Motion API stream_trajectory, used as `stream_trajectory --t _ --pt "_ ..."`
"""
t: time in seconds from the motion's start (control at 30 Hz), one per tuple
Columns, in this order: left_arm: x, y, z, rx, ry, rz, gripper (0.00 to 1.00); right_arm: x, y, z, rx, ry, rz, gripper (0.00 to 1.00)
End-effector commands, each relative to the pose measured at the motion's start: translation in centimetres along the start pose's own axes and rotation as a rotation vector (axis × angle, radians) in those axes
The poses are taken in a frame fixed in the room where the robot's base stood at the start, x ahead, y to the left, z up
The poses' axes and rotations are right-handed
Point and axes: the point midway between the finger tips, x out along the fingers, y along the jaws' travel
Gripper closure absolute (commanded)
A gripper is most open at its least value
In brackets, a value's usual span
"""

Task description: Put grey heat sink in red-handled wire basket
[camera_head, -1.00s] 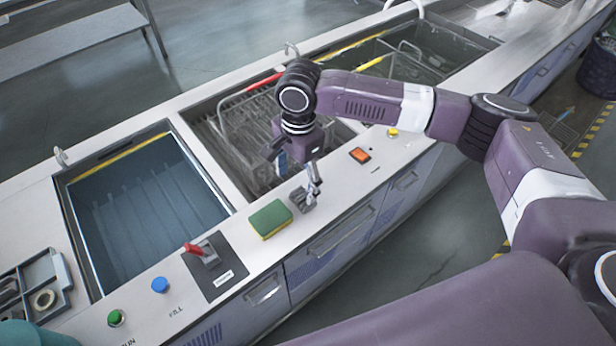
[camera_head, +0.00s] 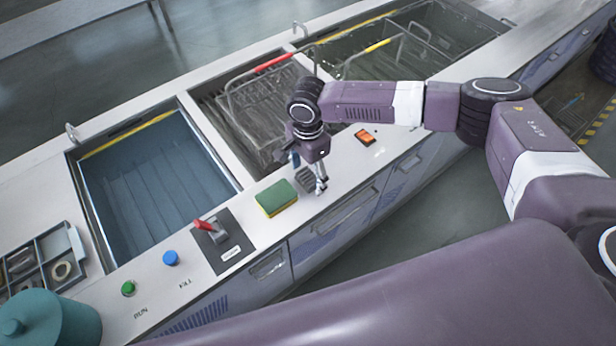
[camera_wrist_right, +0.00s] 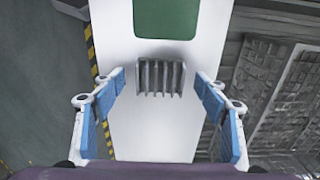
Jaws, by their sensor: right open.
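The grey heat sink (camera_head: 305,182), a small finned block, rests on the counter beside the sponge, partly hidden by my right gripper in the head view. My right gripper (camera_head: 308,176) points down over it. In the right wrist view, the heat sink (camera_wrist_right: 160,78) lies between and slightly ahead of the open blue-padded fingers (camera_wrist_right: 160,86), with gaps on both sides. The red-handled wire basket (camera_head: 236,106) sits in the middle tank, behind the gripper; its right part is hidden by my arm. My left gripper is not in view.
A green-yellow sponge (camera_head: 277,197) lies left of the heat sink, and an orange-faced device (camera_head: 365,137) lies to its right. A red-lever switch (camera_head: 216,233) stands farther left. A water-filled tank (camera_head: 155,195) is on the left; a yellow-handled basket (camera_head: 405,48) is in the right tank.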

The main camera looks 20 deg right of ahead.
Motion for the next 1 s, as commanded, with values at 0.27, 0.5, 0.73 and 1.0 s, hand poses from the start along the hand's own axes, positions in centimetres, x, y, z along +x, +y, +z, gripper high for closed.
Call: stream_trajectory --t 0.27,0.5,0.73,1.0 --pt "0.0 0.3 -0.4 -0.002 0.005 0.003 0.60 0.0 0.0 0.0 0.001 0.000 0.000 0.60" --pt "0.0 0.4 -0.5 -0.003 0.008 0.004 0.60 -0.1 0.0 0.0 0.001 0.000 0.000 0.85" --pt "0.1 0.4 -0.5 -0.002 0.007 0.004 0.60 -0.2 0.0 0.0 0.001 0.000 -0.001 0.85" --pt "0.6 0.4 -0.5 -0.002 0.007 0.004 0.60 -2.7 -0.1 0.0 0.001 -0.001 -0.004 0.85"
